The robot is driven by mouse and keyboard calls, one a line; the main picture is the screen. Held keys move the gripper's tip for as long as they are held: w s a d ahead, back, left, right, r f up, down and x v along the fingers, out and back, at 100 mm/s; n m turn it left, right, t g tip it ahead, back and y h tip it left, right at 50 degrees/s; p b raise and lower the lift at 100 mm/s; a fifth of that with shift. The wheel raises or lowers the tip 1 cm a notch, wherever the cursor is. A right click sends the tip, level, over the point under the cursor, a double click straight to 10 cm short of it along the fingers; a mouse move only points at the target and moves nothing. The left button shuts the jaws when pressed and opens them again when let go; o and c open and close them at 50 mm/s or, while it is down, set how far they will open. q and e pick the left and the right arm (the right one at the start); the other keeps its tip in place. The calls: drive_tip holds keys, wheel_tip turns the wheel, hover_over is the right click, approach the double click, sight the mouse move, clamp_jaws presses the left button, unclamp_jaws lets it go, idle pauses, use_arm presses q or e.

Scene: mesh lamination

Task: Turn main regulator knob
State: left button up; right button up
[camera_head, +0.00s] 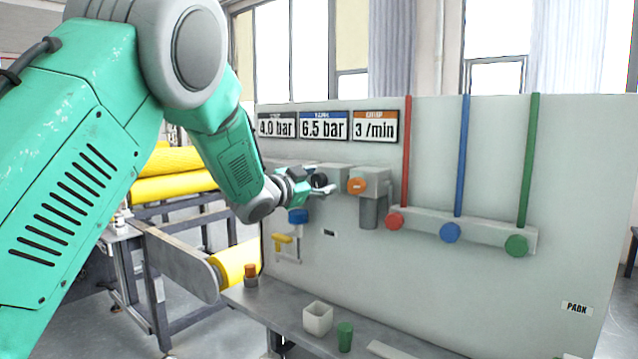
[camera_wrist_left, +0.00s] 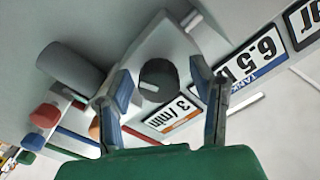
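A black round knob (camera_head: 320,180) sits on the grey regulator block on the upright panel, below the pressure displays. It also shows in the left wrist view (camera_wrist_left: 158,82), framed between my two fingers. My left gripper (camera_head: 322,189) is at this knob, with its fingers apart on either side of it. In the left wrist view (camera_wrist_left: 160,72) gaps show between the fingers and the knob, and I cannot tell whether either finger touches it. An orange knob (camera_head: 357,186) is just right of the black one. My right gripper is not in view.
A blue knob (camera_head: 298,215) and a yellow valve handle (camera_head: 283,240) are below the gripper. Red (camera_head: 395,221), blue (camera_head: 450,232) and green (camera_head: 516,245) knobs sit on a manifold at right. A white cup (camera_head: 317,318) and green cup (camera_head: 345,337) stand on the ledge.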

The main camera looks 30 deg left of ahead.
use_arm(q)
drive_tip(key=s+a, duration=0.1)
drive_tip(key=s, duration=1.1)
drive_tip(key=shift+f, duration=0.15)
drive_tip(key=shift+w+f, duration=0.1)
drive_tip(key=s+d+f+n+g, duration=0.1)
drive_tip(key=s+d+f+g, duration=0.2)
drive_tip(key=f, duration=0.8)
drive_tip(key=s+d+f+n+g+y, duration=0.1)
drive_tip(key=s+d+f+n+g, duration=0.15)
drive_tip(key=f, duration=0.85)
drive_tip(key=s+d+f+n+g, duration=0.1)
drive_tip(key=s+d+f+g, duration=0.15)
drive_tip(key=f, duration=0.85)
drive_tip(key=s+d+f+n+g, duration=0.1)
drive_tip(key=s+d+f+g, duration=0.1)
drive_tip(key=s+f, duration=0.4)
drive_tip(key=s+d+f+g, duration=0.3)
drive_tip(key=s+f, duration=0.4)
drive_tip(key=s, duration=0.6)
drive_tip(key=s+d+f+n+g+b, duration=0.1)
drive_tip(key=s+d+f+g, duration=0.2)
drive_tip(key=s+f, duration=0.3)
drive_tip(key=s+g, duration=0.1)
drive_tip(key=s, duration=0.3)
drive_tip(key=shift+f+n, duration=0.3)
drive_tip(key=shift+n, duration=0.05)
